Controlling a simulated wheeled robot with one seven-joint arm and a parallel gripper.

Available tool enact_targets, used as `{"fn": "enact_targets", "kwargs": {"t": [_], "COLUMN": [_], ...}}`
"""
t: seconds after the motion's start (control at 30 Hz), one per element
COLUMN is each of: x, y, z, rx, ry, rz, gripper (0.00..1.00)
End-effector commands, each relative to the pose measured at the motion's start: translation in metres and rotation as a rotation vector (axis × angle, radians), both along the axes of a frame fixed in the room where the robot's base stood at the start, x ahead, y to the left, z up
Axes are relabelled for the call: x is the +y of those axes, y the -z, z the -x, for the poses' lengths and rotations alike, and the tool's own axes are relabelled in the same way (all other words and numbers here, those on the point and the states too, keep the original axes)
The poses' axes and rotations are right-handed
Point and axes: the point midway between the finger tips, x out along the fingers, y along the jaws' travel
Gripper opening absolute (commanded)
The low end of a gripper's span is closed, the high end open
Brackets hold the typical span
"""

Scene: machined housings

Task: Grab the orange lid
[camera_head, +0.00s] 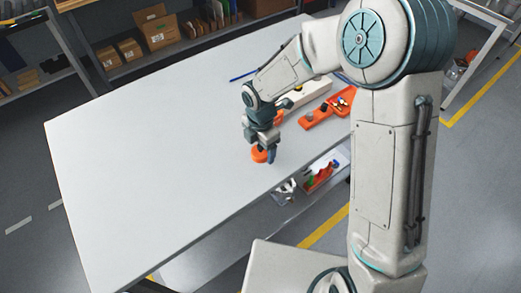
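The orange lid (258,156) is a small round orange piece near the table's front edge. My gripper (266,153) points down right at it. One dark finger shows at the lid's right side and overlaps it in the picture. The other finger is not clearly visible, so I cannot tell whether the gripper is open, shut, or touching the lid. My gripper hides part of the lid's top.
The white table (150,150) is bare on its left.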

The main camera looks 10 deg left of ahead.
Motion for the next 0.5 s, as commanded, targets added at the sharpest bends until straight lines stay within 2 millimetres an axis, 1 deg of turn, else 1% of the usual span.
{"fn": "enact_targets", "kwargs": {"t": [0.03, 0.13, 0.5], "x": [-0.0001, -0.0001, -0.0001], "y": [-0.0001, -0.0002, -0.0028], "z": [-0.0001, -0.0001, -0.0004], "rx": [0.000, 0.000, -0.001], "ry": [0.000, 0.000, 0.001], "rz": [0.000, 0.000, -0.001], "gripper": [0.61, 0.33, 0.32]}}
